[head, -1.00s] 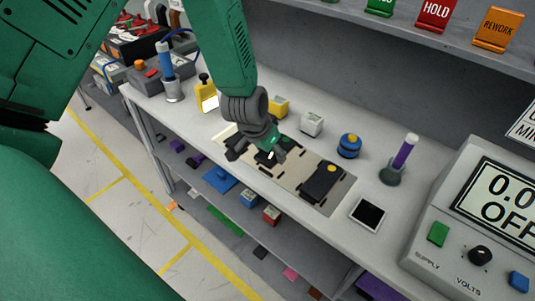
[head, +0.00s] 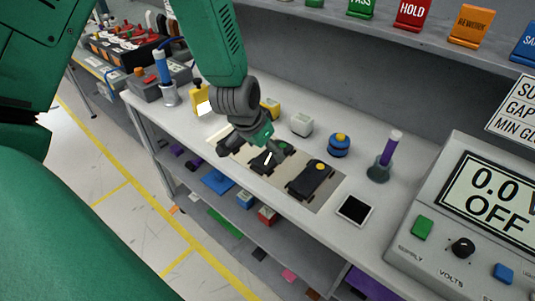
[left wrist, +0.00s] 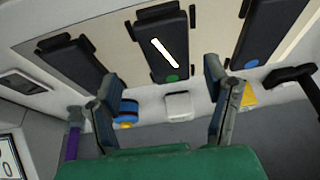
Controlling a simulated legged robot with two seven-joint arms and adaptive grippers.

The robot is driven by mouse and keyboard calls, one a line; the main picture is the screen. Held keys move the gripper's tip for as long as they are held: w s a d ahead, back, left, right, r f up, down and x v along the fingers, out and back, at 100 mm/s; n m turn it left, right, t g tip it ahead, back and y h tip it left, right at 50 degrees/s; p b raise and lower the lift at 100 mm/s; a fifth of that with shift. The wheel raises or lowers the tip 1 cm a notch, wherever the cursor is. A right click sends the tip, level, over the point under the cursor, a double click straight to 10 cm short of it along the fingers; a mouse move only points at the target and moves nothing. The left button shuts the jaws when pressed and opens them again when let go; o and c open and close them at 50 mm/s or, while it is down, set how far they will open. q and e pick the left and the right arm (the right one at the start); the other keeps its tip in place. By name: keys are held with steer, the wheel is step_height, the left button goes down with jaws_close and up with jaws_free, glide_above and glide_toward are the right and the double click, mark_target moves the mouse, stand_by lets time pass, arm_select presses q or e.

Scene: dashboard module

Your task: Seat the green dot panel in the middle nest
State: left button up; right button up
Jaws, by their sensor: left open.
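The green dot panel (head: 268,160) is dark, with a green dot at its far end and a white streak on top. It lies in the middle position of the beige nest plate (head: 333,189). In the left wrist view the panel (left wrist: 158,42) lies between two other dark panels. My left gripper (head: 246,152) is open, above and just left of the panel in the head view, and holds nothing. In the left wrist view its fingers are spread either side of the panel's dot end, apart from it. I cannot tell whether the panel sits fully down. My right gripper is not in view.
A yellow dot panel (head: 309,181) lies on the plate right of the green one. Behind stand a white block (head: 302,124), a blue and yellow knob (head: 339,145) and a purple-handled tool (head: 386,160). A power supply (head: 470,215) stands at right.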

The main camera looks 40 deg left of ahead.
arm_select(q)
steer(key=a+v, duration=0.1)
steer(key=v, duration=0.5)
steer(key=s+d+f+g, duration=0.1)
steer(key=s+f+g, duration=0.1)
steer(key=s+f, duration=0.8)
steer(key=s+d+f+g, duration=0.2)
steer(key=s+f, duration=0.9)
steer(key=s, duration=0.2)
steer(key=shift+s+d+f, duration=0.2)
steer(key=shift+s+d, duration=0.05)
steer(key=shift+s, duration=0.05)
steer(key=shift+d, duration=0.1)
